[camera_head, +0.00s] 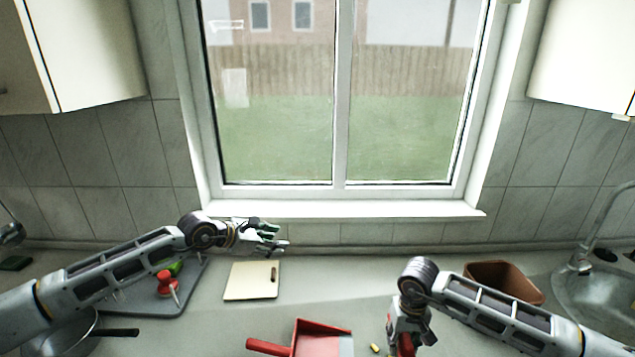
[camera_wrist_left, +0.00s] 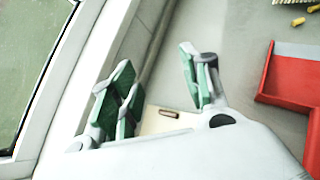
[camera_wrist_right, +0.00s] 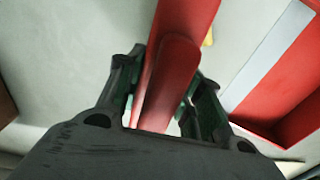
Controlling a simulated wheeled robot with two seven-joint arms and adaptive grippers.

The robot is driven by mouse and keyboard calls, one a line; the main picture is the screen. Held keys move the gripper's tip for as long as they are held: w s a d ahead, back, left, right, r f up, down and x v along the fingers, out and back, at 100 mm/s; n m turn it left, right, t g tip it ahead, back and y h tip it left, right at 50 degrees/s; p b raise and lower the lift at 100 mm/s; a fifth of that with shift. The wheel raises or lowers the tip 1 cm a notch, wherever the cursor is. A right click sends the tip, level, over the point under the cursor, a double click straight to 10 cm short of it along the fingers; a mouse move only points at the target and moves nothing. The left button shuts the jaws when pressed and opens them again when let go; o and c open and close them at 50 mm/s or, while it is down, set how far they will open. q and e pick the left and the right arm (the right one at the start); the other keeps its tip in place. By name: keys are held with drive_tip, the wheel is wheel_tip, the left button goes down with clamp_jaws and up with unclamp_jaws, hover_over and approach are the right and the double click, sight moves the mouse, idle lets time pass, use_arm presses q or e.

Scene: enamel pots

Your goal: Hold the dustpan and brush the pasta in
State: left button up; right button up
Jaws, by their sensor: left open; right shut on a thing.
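The red dustpan (camera_head: 322,326) lies on the counter at the front, its handle (camera_head: 268,347) pointing left and its pale lip on the right. It also shows in the left wrist view (camera_wrist_left: 288,76) and the right wrist view (camera_wrist_right: 285,75). Yellow pasta (camera_head: 375,348) lies just right of the lip; two pieces (camera_wrist_left: 298,21) show in the left wrist view. My right gripper (camera_head: 408,338) is shut on the red brush handle (camera_wrist_right: 168,75); bristles (camera_wrist_left: 287,4) show in the left wrist view. My left gripper (camera_head: 272,238) is open and empty, above the back of the counter, away from the dustpan.
A cream board (camera_head: 248,288) lies behind the dustpan. A grey mat (camera_head: 190,300) with red and green items lies under my left arm, beside a pan (camera_head: 72,340). A brown container (camera_head: 515,272) stands behind my right arm, near the sink (camera_head: 592,300).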

use_arm(q)
drive_tip(key=s+d+g, duration=0.2)
drive_tip(key=s+d, duration=0.2)
drive_tip(key=d, duration=0.3)
drive_tip(key=m+g+y, duration=0.5)
drive_tip(key=m+y, duration=0.1)
drive_tip(key=y, duration=0.3)
hover_over(272, 347)
wheel_tip(272, 347, down, 7)
drive_tip(key=shift+r, duration=0.15)
drive_tip(key=shift+f, duration=6.05)
drive_tip(key=shift+c, duration=0.2)
clamp_jaws()
